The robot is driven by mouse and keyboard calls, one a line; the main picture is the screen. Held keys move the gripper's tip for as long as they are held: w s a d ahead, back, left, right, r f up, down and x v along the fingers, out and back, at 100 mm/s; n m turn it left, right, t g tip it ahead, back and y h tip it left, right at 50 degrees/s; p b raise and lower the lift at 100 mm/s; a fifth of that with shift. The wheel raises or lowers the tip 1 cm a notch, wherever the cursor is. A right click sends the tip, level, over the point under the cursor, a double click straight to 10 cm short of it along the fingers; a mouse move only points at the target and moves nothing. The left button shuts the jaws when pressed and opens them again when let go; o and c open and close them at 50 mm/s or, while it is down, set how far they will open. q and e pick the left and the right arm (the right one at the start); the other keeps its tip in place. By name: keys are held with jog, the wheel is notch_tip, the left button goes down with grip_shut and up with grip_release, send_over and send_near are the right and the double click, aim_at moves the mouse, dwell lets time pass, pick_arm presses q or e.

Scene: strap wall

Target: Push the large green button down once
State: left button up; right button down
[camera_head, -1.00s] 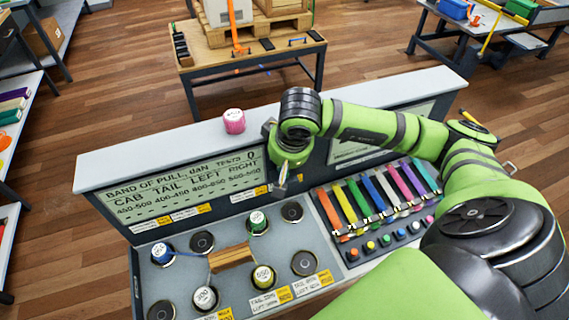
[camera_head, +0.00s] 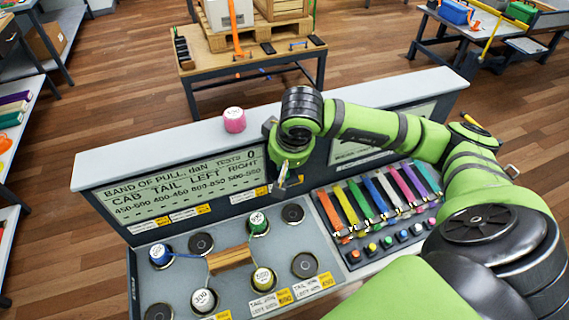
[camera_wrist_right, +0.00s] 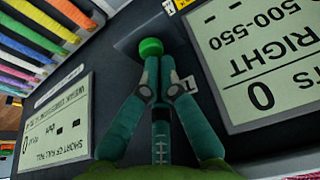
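The large green button (camera_wrist_right: 151,47) is round and bright green. It sits on the dark upright panel between the two pale displays in the right wrist view. My right gripper (camera_wrist_right: 160,62) points at it, with its fingertips just below it in that view. The two fingers converge and appear shut, with nothing held between them. Whether they touch the button I cannot tell. In the head view my right gripper (camera_head: 281,180) is in front of the panel beside the large text display (camera_head: 180,185), and I cannot make out the button there. My left gripper is not in view.
Coloured straps (camera_head: 375,200) hang right of the gripper, above a row of small coloured buttons (camera_head: 388,241).

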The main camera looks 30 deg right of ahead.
jog(key=shift+s+a+f+g, duration=0.2)
jog(key=shift+s+f, duration=0.2)
jog(key=shift+f, duration=0.2)
jog(key=shift+s+a+f+g, duration=0.1)
jog(key=shift+s+f+g, duration=0.1)
jog(key=shift+s+f, duration=0.3)
jog(key=shift+w+d+r+p, duration=0.15)
jog(key=shift+w+r+p, duration=0.15)
jog(key=shift+r, duration=0.35)
jog(key=shift+w+d+r+p, duration=0.1)
jog(key=shift+w+r+p, duration=0.1)
jog(key=shift+r+p, duration=0.3)
notch_tip(320, 180, up, 3)
jog(key=shift+w+p, duration=0.15)
jog(key=shift+p, duration=0.3)
jog(key=shift+r, duration=0.4)
